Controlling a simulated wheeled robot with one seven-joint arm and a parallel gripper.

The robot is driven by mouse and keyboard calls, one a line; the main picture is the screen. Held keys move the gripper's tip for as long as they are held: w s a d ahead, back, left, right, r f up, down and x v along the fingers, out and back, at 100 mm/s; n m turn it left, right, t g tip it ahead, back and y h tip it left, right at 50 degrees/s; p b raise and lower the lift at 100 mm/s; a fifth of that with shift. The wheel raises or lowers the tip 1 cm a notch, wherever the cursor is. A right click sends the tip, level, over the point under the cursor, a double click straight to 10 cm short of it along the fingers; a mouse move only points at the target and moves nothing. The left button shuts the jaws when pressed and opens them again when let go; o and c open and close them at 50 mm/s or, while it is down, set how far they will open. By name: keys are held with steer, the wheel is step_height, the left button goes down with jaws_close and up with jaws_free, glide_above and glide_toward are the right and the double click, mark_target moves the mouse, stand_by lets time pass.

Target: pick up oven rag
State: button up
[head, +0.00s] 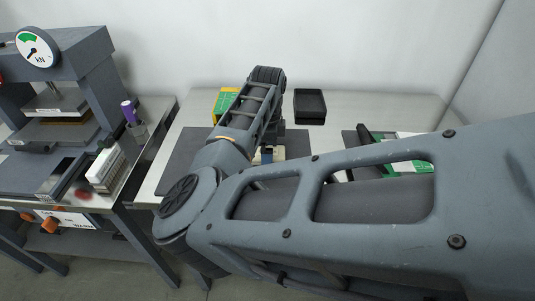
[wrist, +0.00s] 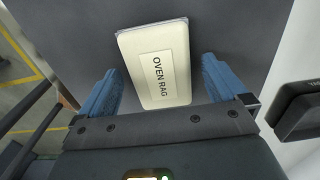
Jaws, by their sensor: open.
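The oven rag (wrist: 155,65) is a flat cream packet with a label reading "OVEN RAG", seen in the wrist view between my fingers. It lies on a dark grey mat (wrist: 235,35). My gripper (wrist: 160,85) is open, with one blue finger on each side of the packet and a visible gap on the right side. Whether the left finger touches it I cannot tell. In the head view a small pale part of the rag (head: 268,155) shows beneath my arm, which hides most of it and the gripper.
A black tray (head: 310,106) stands on the table behind the mat, and shows at the right in the wrist view (wrist: 305,112). A yellow-green box (head: 224,103) is at the back left. A green-and-white item (head: 412,166) lies right. A press (head: 60,85) stands on the left bench.

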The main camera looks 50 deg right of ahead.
steer(key=c, duration=1.1)
steer(key=shift+r, duration=0.6)
step_height(320, 180, up, 2)
steer(key=shift+r+b, duration=0.25)
steer(key=shift+b, duration=0.05)
steer(key=s+r, duration=0.2)
steer(key=s, duration=0.2)
steer(key=s+a+r, duration=0.1)
steer(key=s+r, duration=0.2)
steer(key=s+r+b, duration=0.1)
steer(key=s+r, duration=0.1)
steer(key=s, duration=0.2)
steer(key=shift+s+a+r, duration=0.2)
steer(key=shift+s+a, duration=0.05)
steer(key=shift+s, duration=0.05)
